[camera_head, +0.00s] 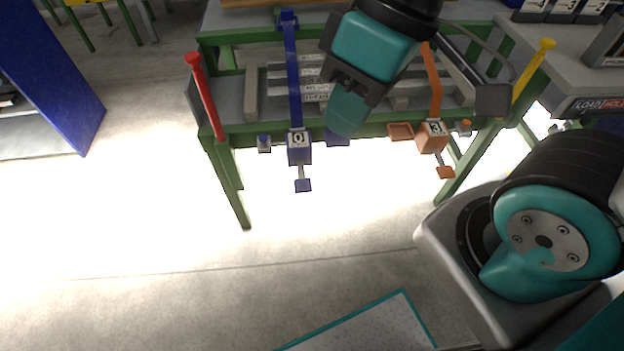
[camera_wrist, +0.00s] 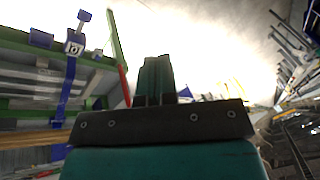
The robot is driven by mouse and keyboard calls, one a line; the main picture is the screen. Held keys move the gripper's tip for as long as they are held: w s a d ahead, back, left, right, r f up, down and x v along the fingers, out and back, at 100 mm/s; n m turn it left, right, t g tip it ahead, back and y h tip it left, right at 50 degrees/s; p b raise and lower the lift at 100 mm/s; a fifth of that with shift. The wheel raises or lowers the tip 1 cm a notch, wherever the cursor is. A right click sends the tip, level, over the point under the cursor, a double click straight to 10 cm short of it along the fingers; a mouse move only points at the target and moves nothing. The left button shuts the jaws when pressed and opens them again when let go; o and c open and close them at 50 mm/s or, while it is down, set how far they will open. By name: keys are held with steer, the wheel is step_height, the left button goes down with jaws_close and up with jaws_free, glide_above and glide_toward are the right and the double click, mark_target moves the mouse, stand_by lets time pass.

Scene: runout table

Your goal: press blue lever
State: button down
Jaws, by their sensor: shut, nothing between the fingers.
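The blue lever (camera_head: 303,185) hangs on a short stem below a blue box (camera_head: 298,147) with a white "0" plate, on the table's front edge. In the wrist view, the lever (camera_wrist: 84,15) shows at upper left, beside the numbered blue box (camera_wrist: 73,48). My gripper (camera_head: 345,118) is shut and empty, pointing down over the front edge, to the right of and above the lever. Its fingers (camera_wrist: 157,78) show together in the wrist view, apart from the lever. A blue plate (camera_head: 338,140) is partly hidden behind my fingertips.
An orange box (camera_head: 432,136) marked "3" with an orange lever (camera_head: 445,172) sits to the right. A blue bar (camera_head: 293,80) and an orange bar (camera_head: 433,85) cross the green-framed table. A red post (camera_head: 206,97) and a yellow post (camera_head: 533,68) stand at the ends.

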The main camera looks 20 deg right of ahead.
steer(key=n+h+b, duration=0.4)
steer(key=n+b, duration=0.3)
steer(key=b, duration=1.4)
glide_above(302, 184)
step_height(302, 184, down, 33)
steer(key=shift+s+d, duration=0.1)
steer(key=shift+s, duration=0.05)
step_height(302, 184, down, 14)
steer(key=b, duration=0.4)
